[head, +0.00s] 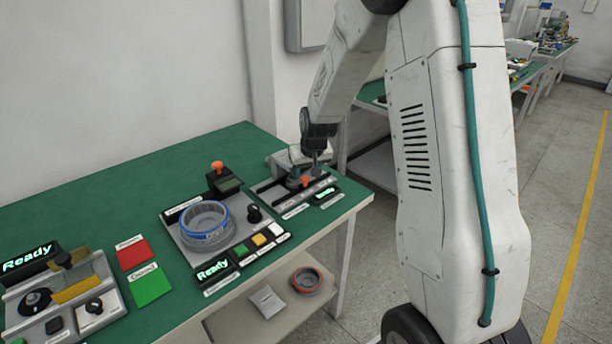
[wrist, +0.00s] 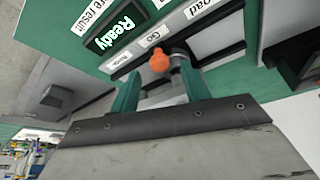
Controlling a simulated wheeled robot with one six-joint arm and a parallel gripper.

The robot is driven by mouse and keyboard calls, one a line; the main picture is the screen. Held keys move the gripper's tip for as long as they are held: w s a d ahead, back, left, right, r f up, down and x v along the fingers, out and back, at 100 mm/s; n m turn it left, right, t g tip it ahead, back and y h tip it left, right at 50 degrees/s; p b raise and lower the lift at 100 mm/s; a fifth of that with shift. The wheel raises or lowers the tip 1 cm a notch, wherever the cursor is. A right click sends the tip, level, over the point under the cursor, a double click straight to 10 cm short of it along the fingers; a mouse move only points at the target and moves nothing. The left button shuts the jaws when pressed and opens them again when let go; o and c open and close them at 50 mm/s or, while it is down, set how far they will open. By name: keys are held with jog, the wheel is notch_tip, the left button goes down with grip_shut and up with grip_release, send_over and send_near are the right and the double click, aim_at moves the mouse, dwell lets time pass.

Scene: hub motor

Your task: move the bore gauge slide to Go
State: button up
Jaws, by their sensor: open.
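A lit "Ready" display (wrist: 121,27) sits on the panel. My gripper (wrist: 161,80) is open, its two green fingers pointing at the gauge, one on each side of the knob. I cannot tell whether either finger touches it.
Left of the gauge, a blue ring (head: 206,222) sits on a grey fixture with buttons and another "Ready" display (head: 212,270). Red (head: 134,254) and green (head: 149,284) mats lie farther left. A lower shelf holds a dark ring (head: 306,280).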

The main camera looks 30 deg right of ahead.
jog(key=v, duration=0.5)
jog(key=shift+s+r, duration=0.1)
jog(key=shift+r, duration=0.1)
jog(key=s+a+r+g, duration=0.1)
jog(key=s+a+r, duration=0.3)
jog(key=s, duration=0.8)
jog(key=s+a+r+n+g, duration=0.1)
jog(key=s+a+r, duration=0.4)
jog(key=s, duration=0.6)
jog(key=s+a+r+n+g+y, duration=0.1)
jog(key=s+a+r, duration=0.3)
jog(key=s, duration=0.8)
jog(key=shift+s+a+r, duration=0.3)
jog(key=shift+r, duration=0.55)
